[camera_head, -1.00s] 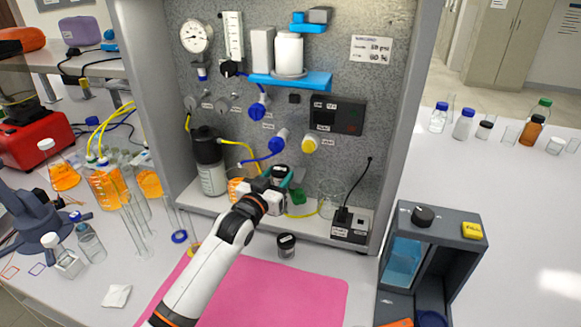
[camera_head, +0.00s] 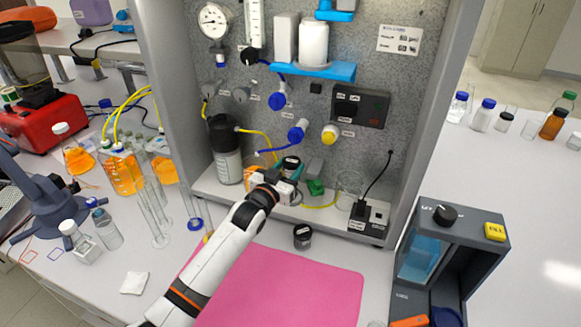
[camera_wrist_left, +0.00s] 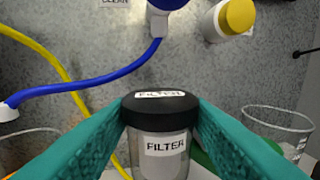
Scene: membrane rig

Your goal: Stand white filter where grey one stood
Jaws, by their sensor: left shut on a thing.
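My left gripper (camera_head: 284,178) reaches in over the rig's base ledge. In the left wrist view its teal fingers (camera_wrist_left: 160,130) are shut on the sides of a black-lidded jar (camera_wrist_left: 162,140) labelled FILTER, which is upright. The jar's body looks pale grey and clear around the label. The held jar (camera_head: 291,163) also shows in the head view below the blue valve. Its base is hidden, so I cannot tell whether it touches the ledge. A second small black-lidded jar (camera_head: 303,236), dark with a pale label, stands on the bench in front of the rig. My right gripper is out of view.
A glass beaker (camera_head: 350,186) stands right of the held jar, with a green item (camera_head: 316,187) between. A black-capped bottle (camera_head: 224,150) is on the left. A blue hose (camera_wrist_left: 100,88) and yellow tubing (camera_wrist_left: 35,45) pass nearby. The pink mat (camera_head: 280,285) is clear.

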